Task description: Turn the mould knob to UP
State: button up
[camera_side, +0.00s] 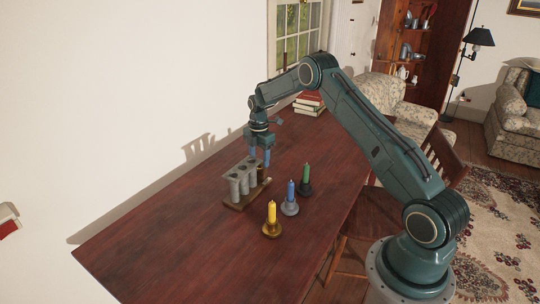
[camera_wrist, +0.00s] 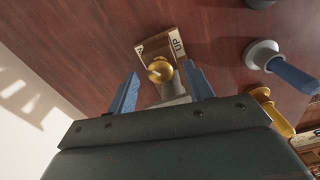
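The pewter candle mould (camera_side: 240,182) stands upright on a wooden base (camera_side: 236,205) on the table, with several grey tubes. In the wrist view, the brass knob (camera_wrist: 159,71) sits on the wooden base (camera_wrist: 158,36). The white UP label (camera_wrist: 177,44) is on the base to the knob's upper right. Another white label at the base's left is only partly readable. I cannot tell clearly which way the knob points. My gripper (camera_side: 260,161) is open above the mould's far right end. In the wrist view its blue fingers are apart, one on each side of the knob, without visible contact.
Yellow (camera_side: 272,212), blue (camera_side: 291,192) and green (camera_side: 306,175) candles stand in holders to the mould's right. The blue candle (camera_wrist: 292,74) also shows in the wrist view. Red books (camera_side: 309,101) lie at the table's far end. The near table is clear.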

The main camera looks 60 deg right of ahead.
notch_tip(320, 180, up, 14)
dwell(0.9)
jog(key=shift+f+n, duration=0.1)
jog(key=shift+n, duration=0.2)
jog(key=n, duration=0.5)
jog(key=shift+d, duration=0.15)
jog(key=shift+f, duration=0.1)
notch_tip(320, 180, down, 14)
jog(key=shift+r, duration=0.15)
dwell(0.8)
jog(key=shift+c, duration=0.2)
jog(key=c, duration=0.9)
